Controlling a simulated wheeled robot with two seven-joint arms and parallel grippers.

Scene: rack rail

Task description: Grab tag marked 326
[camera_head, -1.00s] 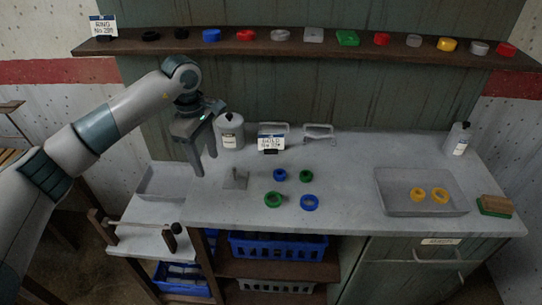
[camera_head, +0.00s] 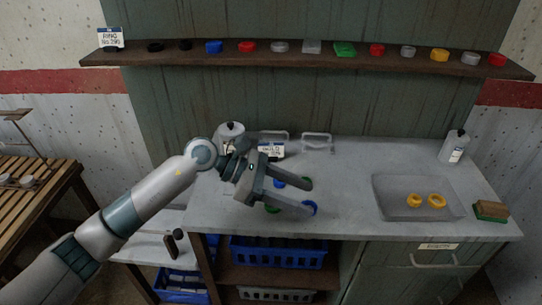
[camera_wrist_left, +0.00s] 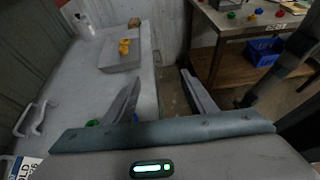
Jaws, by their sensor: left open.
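A small white tag with a blue top edge (camera_head: 271,149) stands at the back of the grey worktop, partly hidden behind my left gripper. Earlier its print reads "GOLD" with a number starting 32. In the left wrist view the tag (camera_wrist_left: 22,168) is cut off at the lower left corner. My left gripper (camera_head: 309,196) is open and empty, in front of the tag and over the rings, its fingers pointing right. In the left wrist view the open fingers (camera_wrist_left: 160,78) have nothing between them. My right gripper is not in view.
Blue rings (camera_head: 279,183) and green rings (camera_head: 271,209) lie under my gripper, partly hidden. Metal handles (camera_head: 317,141) and a white bottle (camera_head: 231,132) stand near the tag. A tray (camera_head: 385,207) holds yellow rings. A shelf tag (camera_head: 110,38) reads "RING No 295".

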